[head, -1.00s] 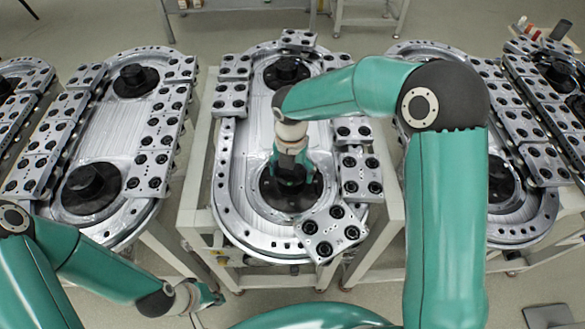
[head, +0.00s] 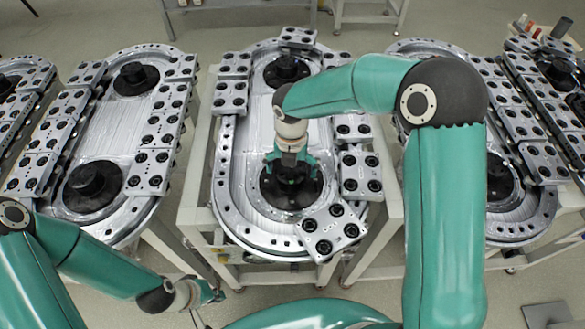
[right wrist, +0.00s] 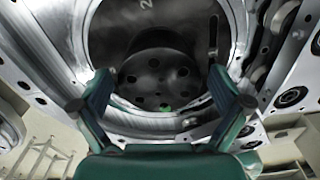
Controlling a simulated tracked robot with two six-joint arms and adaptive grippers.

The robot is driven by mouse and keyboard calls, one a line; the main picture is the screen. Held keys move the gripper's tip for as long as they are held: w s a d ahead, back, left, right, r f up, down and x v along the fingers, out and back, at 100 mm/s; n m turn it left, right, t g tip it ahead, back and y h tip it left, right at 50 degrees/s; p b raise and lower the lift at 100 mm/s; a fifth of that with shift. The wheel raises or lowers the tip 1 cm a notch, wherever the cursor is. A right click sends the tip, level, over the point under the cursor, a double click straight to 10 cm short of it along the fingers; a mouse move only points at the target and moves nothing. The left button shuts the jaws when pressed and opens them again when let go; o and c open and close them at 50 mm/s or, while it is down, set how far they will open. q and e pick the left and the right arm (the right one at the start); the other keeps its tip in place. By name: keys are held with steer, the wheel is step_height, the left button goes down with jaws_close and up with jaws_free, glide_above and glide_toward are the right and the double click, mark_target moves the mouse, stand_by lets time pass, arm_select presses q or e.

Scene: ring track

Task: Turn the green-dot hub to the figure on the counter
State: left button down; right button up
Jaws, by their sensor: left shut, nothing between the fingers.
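The dark near hub (head: 291,200) sits in the near end of the middle ring track (head: 226,190). In the right wrist view the hub (right wrist: 160,72) is a round black boss with several holes. A green dot (right wrist: 166,107) shows at its lower edge. A white "2" (right wrist: 145,3) is marked on the dark disc beyond it. My right gripper (head: 290,178) is over this hub; in the wrist view its fingers (right wrist: 161,103) are spread wide, apart from the hub. My left gripper (head: 215,295) is shut and empty, low in front of the tracks. I cannot make out a counter's figure.
A second hub (head: 286,71) is at the middle track's far end. Bearing carriages (head: 331,229) line the track, one tilted at the near right bend. Other ring tracks stand at left (head: 72,210) and right (head: 520,225), with floor gaps between.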

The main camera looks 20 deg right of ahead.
mark_target(291, 169)
step_height(291, 169, up, 12)
stand_by(0.7)
steer(key=shift+f, duration=0.1)
stand_by(0.3)
